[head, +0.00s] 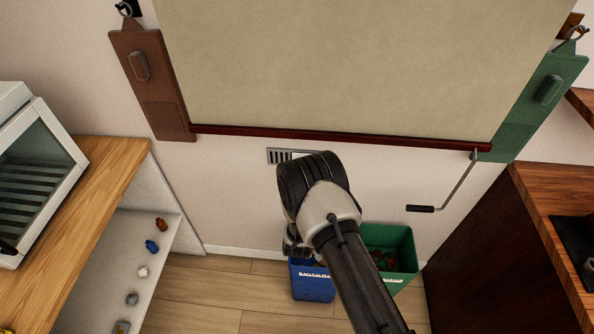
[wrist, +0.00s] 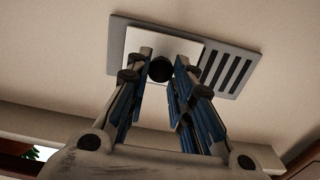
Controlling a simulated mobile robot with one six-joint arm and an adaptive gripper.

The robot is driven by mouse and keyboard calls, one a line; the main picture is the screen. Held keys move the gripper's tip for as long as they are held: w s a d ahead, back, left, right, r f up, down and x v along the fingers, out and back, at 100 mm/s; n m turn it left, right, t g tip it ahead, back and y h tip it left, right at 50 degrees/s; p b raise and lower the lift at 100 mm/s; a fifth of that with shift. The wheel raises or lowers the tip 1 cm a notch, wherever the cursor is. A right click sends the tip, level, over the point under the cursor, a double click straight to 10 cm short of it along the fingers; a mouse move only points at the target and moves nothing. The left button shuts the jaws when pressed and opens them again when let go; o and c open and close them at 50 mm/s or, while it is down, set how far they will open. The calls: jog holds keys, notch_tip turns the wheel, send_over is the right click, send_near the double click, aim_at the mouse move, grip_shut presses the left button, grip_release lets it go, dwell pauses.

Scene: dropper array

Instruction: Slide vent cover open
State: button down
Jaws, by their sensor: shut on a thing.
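In the wrist view a grey wall vent (wrist: 117,42) fills the top middle. Its pale flat cover (wrist: 165,42) lies across the left and middle part, with several dark slots (wrist: 228,70) bare on the right. A round dark knob (wrist: 160,70) stands out from the cover. My gripper (wrist: 164,57) has its two fingers on either side of the knob and is shut on it. In the head view the vent (head: 279,156) shows below the hanging screen, with slots at its left end. My arm hides the rest of the vent and the gripper's fingertips there.
A large beige screen (head: 330,65) hangs above the vent, with a dark red bottom bar (head: 400,142). A crank handle (head: 421,208) hangs at the right. A blue bin (head: 312,284) and green bin (head: 402,246) stand below. Wooden counters flank both sides.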

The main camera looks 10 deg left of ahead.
jog(key=c, duration=1.4)
grip_release()
jog(key=shift+a, duration=0.1)
jog(key=s+d, duration=0.1)
jog(key=s, duration=1.1)
